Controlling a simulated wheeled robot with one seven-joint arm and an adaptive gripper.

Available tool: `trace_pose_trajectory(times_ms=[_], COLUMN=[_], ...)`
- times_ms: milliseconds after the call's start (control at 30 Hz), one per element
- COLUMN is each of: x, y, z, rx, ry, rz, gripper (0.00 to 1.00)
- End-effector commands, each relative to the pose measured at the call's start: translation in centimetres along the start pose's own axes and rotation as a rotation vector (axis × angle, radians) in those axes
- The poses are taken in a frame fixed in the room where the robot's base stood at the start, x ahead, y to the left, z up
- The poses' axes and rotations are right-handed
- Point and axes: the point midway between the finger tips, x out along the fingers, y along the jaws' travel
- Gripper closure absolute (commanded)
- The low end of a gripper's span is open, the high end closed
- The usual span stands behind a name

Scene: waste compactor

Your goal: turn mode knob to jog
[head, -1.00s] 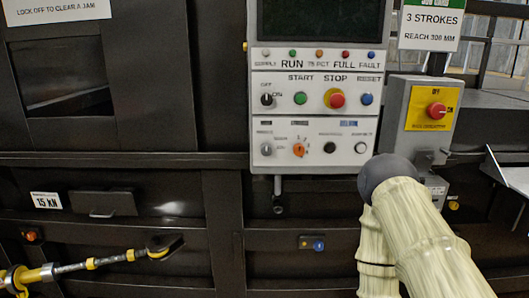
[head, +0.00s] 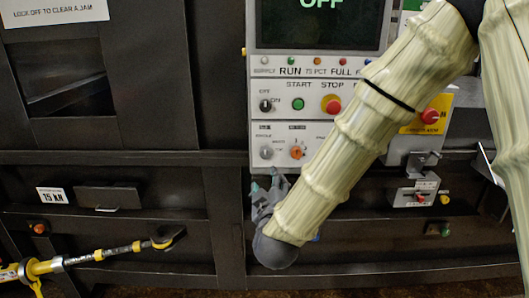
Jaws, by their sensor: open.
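The white control panel (head: 256,136) is in the middle of the head view. Its lower row has a grey round knob (head: 266,152) at the left and an orange knob (head: 297,152) just right of it. Their small labels are too blurred for me to read which is the mode knob. My gripper (head: 265,184) is open, just below the panel's lower left edge, with teal fingertips pointing up toward the grey knob. It appears empty, and I cannot tell whether it touches the panel. My arm hides the panel's lower right.
Above are a black selector knob (head: 266,105), a green start button (head: 298,104) and a red stop button (head: 332,105). The screen (head: 290,25) reads OFF.

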Motion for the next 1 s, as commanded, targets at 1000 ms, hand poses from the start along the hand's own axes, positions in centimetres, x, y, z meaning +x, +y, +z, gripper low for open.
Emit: trace_pose_trajectory(times_ms=[1000], x=[10.2], y=[2.5], z=[-3.4], rx=[-0.033], ry=[0.033], rz=[0.050], gripper=[0.49])
